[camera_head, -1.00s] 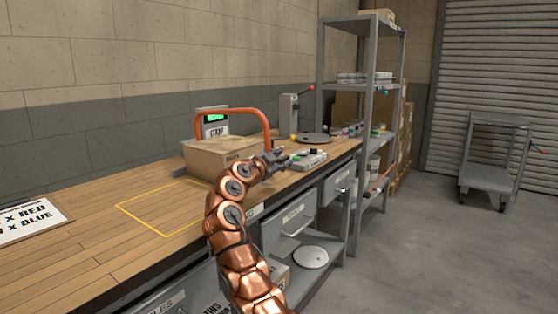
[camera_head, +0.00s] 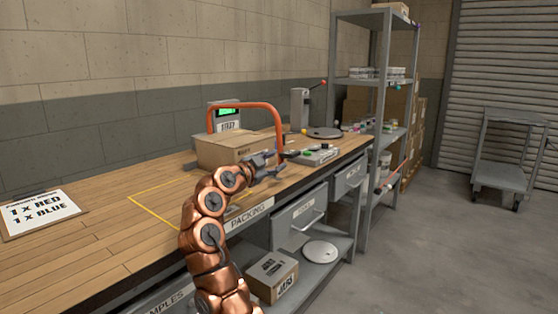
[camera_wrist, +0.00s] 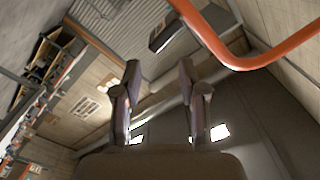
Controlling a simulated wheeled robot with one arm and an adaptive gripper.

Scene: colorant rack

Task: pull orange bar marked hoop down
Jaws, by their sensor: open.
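The orange hoop bar (camera_head: 248,105) arches upright over a cardboard box (camera_head: 228,150) on the workbench. It crosses the upper right of the wrist view (camera_wrist: 232,60), outside my jaws. My gripper (camera_head: 268,159) is open, low beside the hoop's right leg and in front of the box's right side. In the wrist view my gripper (camera_wrist: 159,75) shows two separated fingers with nothing between them. I cannot tell the exact gap between fingers and bar, and no marking on the bar is readable.
A scale with a green display (camera_head: 227,113) stands behind the hoop. A control box with buttons (camera_head: 316,154) lies right of my gripper. A sign (camera_head: 42,212) lies at left on the bench. A metal shelf (camera_head: 378,80) and cart (camera_head: 502,160) stand at right, with clear floor between.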

